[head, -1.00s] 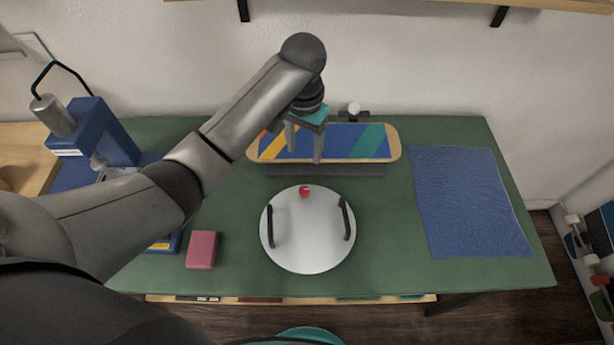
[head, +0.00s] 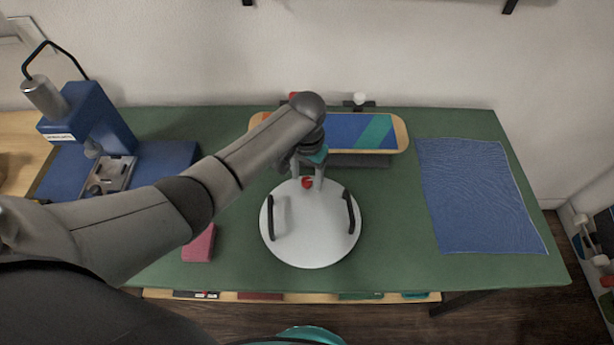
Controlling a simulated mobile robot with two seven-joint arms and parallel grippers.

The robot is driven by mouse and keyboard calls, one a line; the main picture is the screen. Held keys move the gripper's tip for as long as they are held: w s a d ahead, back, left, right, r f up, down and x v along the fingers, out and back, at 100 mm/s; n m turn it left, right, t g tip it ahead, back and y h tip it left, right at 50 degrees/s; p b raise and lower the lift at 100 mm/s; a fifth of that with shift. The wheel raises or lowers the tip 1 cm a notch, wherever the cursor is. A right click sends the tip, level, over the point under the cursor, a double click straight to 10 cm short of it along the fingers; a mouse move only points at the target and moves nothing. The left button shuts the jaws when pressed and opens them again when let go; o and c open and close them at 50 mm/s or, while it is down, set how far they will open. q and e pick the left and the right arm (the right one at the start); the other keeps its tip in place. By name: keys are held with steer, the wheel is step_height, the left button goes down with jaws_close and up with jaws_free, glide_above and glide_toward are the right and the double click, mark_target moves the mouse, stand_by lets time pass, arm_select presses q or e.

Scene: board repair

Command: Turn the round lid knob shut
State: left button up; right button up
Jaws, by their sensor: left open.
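The round white lid (head: 312,236) lies on the green table and carries two black bar handles, one at its left and one at its right. A small red knob (head: 307,183) sits near the lid's far edge. My left gripper (head: 307,184) is open and points down at the red knob, with its fingers on either side of it in this view. Whether the fingers touch the knob cannot be told. My right gripper is not in view.
A striped skateboard deck (head: 357,131) stands at the back in a dark holder, close behind my left gripper. A blue cloth (head: 478,195) lies at the right. A pink block (head: 199,246) is at the left, partly behind my arm. A blue press (head: 88,125) stands at the far left.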

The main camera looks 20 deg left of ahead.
arm_select(q)
jaws_close()
stand_by(0.5)
